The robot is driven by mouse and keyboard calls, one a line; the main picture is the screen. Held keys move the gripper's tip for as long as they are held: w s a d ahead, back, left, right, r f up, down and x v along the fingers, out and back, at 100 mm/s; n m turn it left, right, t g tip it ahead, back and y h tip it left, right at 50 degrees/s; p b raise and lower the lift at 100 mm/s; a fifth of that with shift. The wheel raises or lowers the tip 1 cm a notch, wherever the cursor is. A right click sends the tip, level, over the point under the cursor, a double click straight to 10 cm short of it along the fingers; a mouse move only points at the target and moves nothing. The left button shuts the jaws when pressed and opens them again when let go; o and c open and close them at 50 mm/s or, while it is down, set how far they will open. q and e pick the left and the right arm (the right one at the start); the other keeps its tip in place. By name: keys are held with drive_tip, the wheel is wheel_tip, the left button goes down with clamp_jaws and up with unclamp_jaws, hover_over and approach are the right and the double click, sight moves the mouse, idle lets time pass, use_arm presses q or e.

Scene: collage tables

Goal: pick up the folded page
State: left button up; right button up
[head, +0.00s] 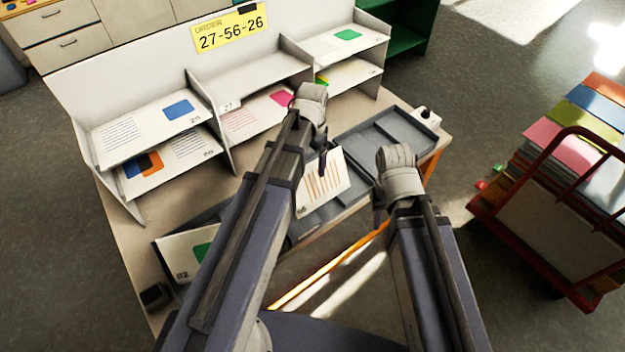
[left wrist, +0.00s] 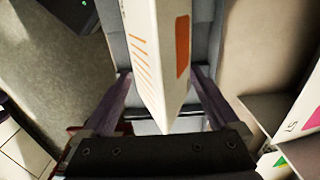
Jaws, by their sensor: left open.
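The folded page (head: 324,186) is white with orange stripes and lies tilted in the middle part of the grey tray. In the left wrist view the folded page (left wrist: 158,45) shows an orange block beside the stripes, and its pointed near end lies between my fingers. My left gripper (head: 322,160) is over the page's upper edge. In the left wrist view my left gripper (left wrist: 162,82) is open, with a finger on each side of the page; whether either touches it is unclear. My right gripper (head: 379,205) is right of the page, its fingers mostly hidden by its own wrist.
The grey tray (head: 425,133) runs along the table front; its right section looks empty. A white page with a green shape (head: 185,252) lies in its left section. White shelves (head: 190,88) with several pages stand behind, under a yellow sign (head: 229,28). A red cart (head: 540,215) stands right.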

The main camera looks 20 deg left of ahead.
sight(313, 176)
use_arm(q)
wheel_tip(313, 176, down, 3)
drive_tip(key=shift+f+b, duration=0.1)
drive_tip(key=shift+b, duration=0.95)
use_arm(e)
wheel_tip(313, 176, down, 3)
drive_tip(key=shift+r, duration=0.1)
use_arm(q)
clamp_jaws()
